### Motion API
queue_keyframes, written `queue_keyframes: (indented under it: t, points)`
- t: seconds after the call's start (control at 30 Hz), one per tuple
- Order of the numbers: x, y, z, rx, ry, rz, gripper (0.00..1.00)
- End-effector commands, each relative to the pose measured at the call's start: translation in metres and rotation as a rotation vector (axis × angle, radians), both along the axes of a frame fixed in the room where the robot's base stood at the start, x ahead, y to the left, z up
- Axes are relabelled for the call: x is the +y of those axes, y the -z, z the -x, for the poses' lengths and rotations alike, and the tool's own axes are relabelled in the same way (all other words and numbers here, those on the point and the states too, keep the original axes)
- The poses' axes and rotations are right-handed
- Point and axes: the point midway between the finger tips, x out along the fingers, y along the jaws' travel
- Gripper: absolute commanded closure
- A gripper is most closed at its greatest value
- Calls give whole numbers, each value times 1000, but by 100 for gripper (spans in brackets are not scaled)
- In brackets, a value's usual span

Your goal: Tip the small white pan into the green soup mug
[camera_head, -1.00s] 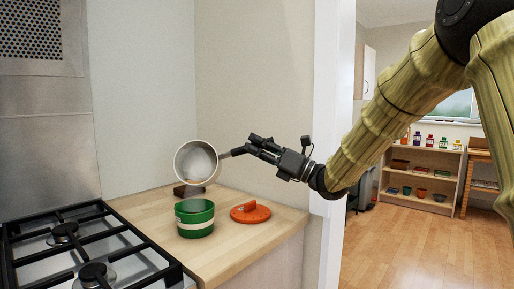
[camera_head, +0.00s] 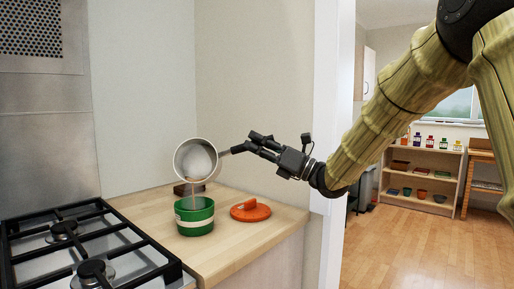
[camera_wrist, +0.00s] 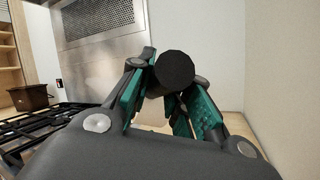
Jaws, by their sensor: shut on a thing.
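The small white pan (camera_head: 191,150) hangs in the air above the counter, strongly tilted, its open mouth facing the head camera. A thin brownish stream runs from its lower rim down toward the green soup mug (camera_head: 194,225). The mug stands upright on the counter just below the pan; it has a pale band, and its inside is mostly hidden. My gripper (camera_head: 257,145), to the right of the pan, is shut on the pan's dark handle. In the wrist view the round black handle end (camera_wrist: 175,70) sits between the green-padded fingers.
An orange lid (camera_head: 250,211) lies on the wooden counter (camera_head: 240,240) right of the mug. A small dark block (camera_head: 183,189) sits behind the mug. The gas hob (camera_head: 85,250) is at left. A doorway and a shelf (camera_head: 420,180) are at right.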

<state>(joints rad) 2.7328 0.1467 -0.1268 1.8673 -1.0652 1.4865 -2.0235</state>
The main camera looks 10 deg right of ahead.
Motion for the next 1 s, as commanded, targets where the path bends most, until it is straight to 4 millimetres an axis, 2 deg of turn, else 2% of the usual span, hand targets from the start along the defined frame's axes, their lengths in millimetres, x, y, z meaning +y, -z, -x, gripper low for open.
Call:
queue_keyframes:
  t: [1.0]
  points:
    - [1, 2, 5, -54, 1, 14, 100]
